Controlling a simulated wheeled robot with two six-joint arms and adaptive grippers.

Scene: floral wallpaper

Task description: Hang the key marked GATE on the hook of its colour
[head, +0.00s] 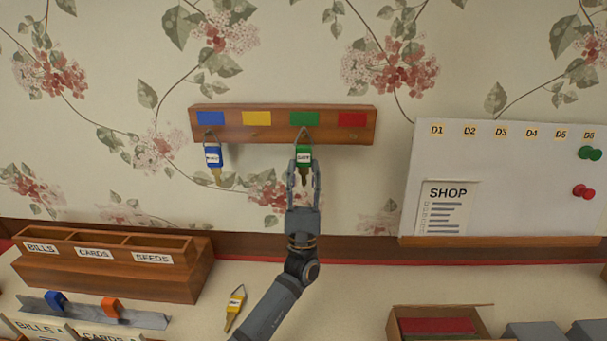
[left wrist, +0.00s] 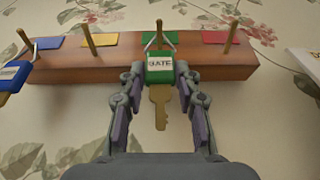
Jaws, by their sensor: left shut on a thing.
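The green key marked GATE (head: 304,157) is at the green patch (head: 304,118) of the wooden hook rail (head: 364,133). In the left wrist view the GATE key (left wrist: 160,74) hangs upright, its wire loop around the brass hook (left wrist: 159,32) under the green patch. My left gripper (head: 303,170) is shut on the GATE key, one finger on each side of its green head; it also shows in the left wrist view (left wrist: 160,92). My right gripper is not in view.
A blue key (head: 213,157) hangs at the blue patch. A yellow key (head: 235,306) lies on the counter. A wooden sorter (head: 120,280) stands at left, a white board (head: 510,190) at right. Yellow and red hooks are empty.

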